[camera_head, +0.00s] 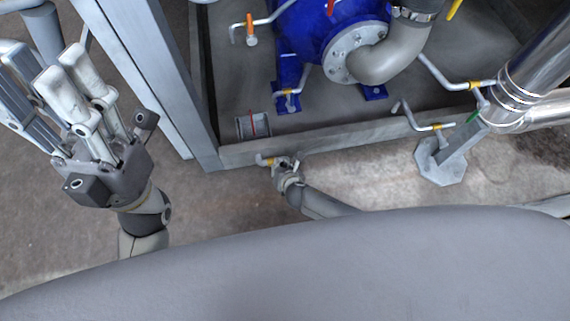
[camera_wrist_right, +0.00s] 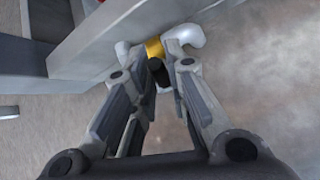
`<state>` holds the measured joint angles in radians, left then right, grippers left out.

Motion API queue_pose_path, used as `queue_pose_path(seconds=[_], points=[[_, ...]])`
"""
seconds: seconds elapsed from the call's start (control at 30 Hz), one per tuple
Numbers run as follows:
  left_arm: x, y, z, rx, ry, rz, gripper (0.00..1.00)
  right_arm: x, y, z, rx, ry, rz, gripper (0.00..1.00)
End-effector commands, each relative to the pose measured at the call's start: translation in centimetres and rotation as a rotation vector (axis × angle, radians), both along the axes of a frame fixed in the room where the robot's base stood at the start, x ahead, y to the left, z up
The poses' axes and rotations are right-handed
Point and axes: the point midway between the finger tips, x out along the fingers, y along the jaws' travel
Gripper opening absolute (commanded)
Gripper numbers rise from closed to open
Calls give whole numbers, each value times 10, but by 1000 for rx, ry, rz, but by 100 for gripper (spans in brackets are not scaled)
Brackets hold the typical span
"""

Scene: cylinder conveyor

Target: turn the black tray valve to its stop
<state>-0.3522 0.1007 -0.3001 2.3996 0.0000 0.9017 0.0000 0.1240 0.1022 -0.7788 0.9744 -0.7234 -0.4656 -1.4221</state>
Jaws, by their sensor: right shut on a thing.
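The black tray valve (camera_wrist_right: 159,73) is a small black handle below a yellow collar (camera_wrist_right: 154,47) on a whitish pipe at the tray's edge. In the right wrist view it sits between the fingertips of my right gripper (camera_wrist_right: 172,68), which is shut on it. The fingers hide part of the handle. In the head view my right gripper (camera_head: 284,164) is at the valve's pipe, just outside the tray's front edge; the black handle is hard to make out there. My left gripper (camera_head: 48,72) is open and empty at the left, its fingers pointing up, far from the valve.
The grey tray (camera_head: 340,137) holds a blue pump (camera_head: 305,40) with a grey pipe. An orange-handled valve (camera_head: 250,24) and other small valves stand around it. A steel post (camera_head: 150,70) rises at the left. A metal pipe (camera_head: 525,85) stands right. The floor in front is clear.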

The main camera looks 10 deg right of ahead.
Motion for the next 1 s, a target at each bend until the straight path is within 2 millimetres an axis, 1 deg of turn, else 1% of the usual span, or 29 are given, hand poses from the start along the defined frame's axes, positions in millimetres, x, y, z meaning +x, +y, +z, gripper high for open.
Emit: queue_pose_path(seconds=[0.03,0.13,0.4,0.7,1.0], points=[[0,0,4,0,0,0,40,0,5,3,-39,1,3,0],[0,0,5,0,0,0,40,-1,11,3,-116,1,3,0],[0,0,5,0,0,0,40,-1,20,2,-268,2,2,0],[0,0,4,0,1,-1,40,-1,23,2,-335,2,2,0],[0,0,4,0,1,-1,40,-1,24,1,-341,2,3,0]])
